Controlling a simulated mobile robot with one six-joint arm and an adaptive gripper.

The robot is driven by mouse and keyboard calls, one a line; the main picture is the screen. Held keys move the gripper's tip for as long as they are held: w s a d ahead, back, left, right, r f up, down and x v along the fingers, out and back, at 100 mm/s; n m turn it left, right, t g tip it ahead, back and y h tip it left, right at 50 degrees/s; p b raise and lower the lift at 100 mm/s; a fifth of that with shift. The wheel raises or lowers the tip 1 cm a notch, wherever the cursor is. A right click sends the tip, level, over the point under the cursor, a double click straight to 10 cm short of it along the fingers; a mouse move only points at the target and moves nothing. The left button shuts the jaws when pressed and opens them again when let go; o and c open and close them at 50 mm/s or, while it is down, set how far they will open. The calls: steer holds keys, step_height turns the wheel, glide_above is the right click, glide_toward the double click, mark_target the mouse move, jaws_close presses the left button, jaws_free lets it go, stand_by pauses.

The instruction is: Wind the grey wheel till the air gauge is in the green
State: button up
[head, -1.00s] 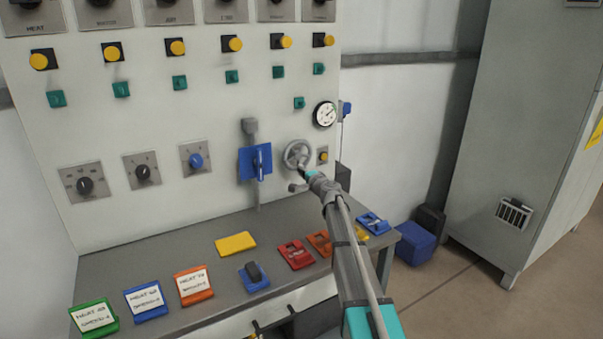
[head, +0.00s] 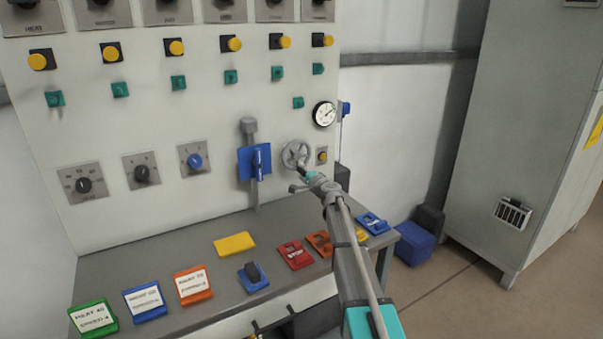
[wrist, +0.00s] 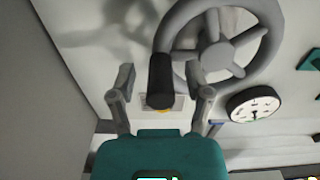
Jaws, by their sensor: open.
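The grey wheel (head: 296,154) is on the pale panel, left of and below the round air gauge (head: 324,114). In the wrist view the wheel (wrist: 268,22) fills the upper right, and its dark crank handle (wrist: 160,82) points towards me. My gripper (head: 309,179) is just in front of the wheel's lower rim. In the wrist view my gripper (wrist: 161,78) is open, with one finger on each side of the handle and gaps showing. The gauge also shows in the wrist view (wrist: 253,104). Its needle and green zone are too small to read surely.
A blue lever switch (head: 254,162) is close left of the wheel, and a small yellow button (head: 322,155) close right. The grey bench (head: 212,248) below holds coloured plates and labelled cards. A grey cabinet (head: 520,110) stands at the right.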

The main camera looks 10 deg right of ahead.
steer(key=v, duration=1.1)
steer(key=shift+s, duration=0.15)
